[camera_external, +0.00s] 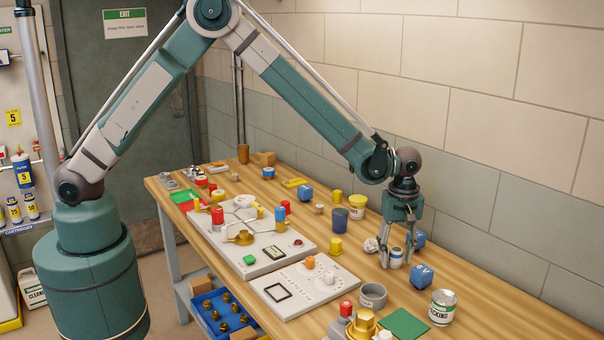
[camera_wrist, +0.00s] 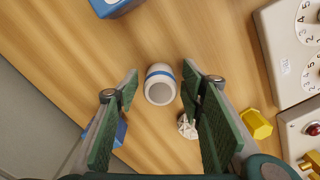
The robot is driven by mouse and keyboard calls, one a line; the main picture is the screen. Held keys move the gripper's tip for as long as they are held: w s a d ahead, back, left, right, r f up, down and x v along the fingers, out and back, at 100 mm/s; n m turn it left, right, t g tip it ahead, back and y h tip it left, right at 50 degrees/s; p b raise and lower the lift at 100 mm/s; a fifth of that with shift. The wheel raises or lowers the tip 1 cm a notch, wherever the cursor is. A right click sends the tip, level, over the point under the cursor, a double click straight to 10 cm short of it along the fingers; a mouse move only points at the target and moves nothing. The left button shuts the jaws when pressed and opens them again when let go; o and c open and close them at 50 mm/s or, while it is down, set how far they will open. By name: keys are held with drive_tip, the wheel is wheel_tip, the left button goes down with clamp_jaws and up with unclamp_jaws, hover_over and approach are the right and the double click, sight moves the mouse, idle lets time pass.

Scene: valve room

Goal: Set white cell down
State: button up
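The white cell (camera_wrist: 160,86) is a small white cylinder with a blue band. It appears to stand on the wooden table, and it also shows low between my fingers in the external view (camera_external: 396,259). My gripper (camera_external: 397,264) points down at the right part of the table. In the wrist view my gripper (camera_wrist: 161,82) has its green-padded fingers apart, one on each side of the cell. A gap shows between each fingertip and the cell, so the gripper is open. Whether the cell's base touches the table is hard to see.
A blue block (camera_external: 423,276) and a labelled can (camera_external: 442,307) stand to the right. A crumpled white piece (camera_wrist: 187,126) and a yellow piece (camera_wrist: 256,124) lie close by. A dial panel (camera_external: 304,284), grey ring (camera_external: 373,296) and green mat (camera_external: 404,324) are in front. The wall is behind.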

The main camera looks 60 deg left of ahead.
sight(395, 249)
wheel_tip(395, 249, up, 12)
drive_tip(key=shift+f, duration=0.15)
idle(0.4)
idle(0.6)
drive_tip(key=s+a+r+m+t, duration=0.15)
drive_tip(key=s+a+r, duration=0.25)
drive_tip(key=a+r, duration=0.4)
drive_tip(key=s+a+r+m+t+h, duration=0.15)
drive_tip(key=s+a+r, duration=0.35)
drive_tip(key=a, duration=0.5)
drive_tip(key=s+a+r+m+y, duration=0.1)
drive_tip(key=s+a+r+m, duration=0.15)
drive_tip(key=a+r, duration=0.55)
drive_tip(key=s+a+f+m+t, duration=0.1)
drive_tip(key=s+a+m+t, duration=0.3)
drive_tip(key=s+a, duration=1.7)
drive_tip(key=shift+s+a+f+m, duration=0.15)
drive_tip(key=shift+s+f+m, duration=0.2)
drive_tip(key=shift+s+m, duration=0.9)
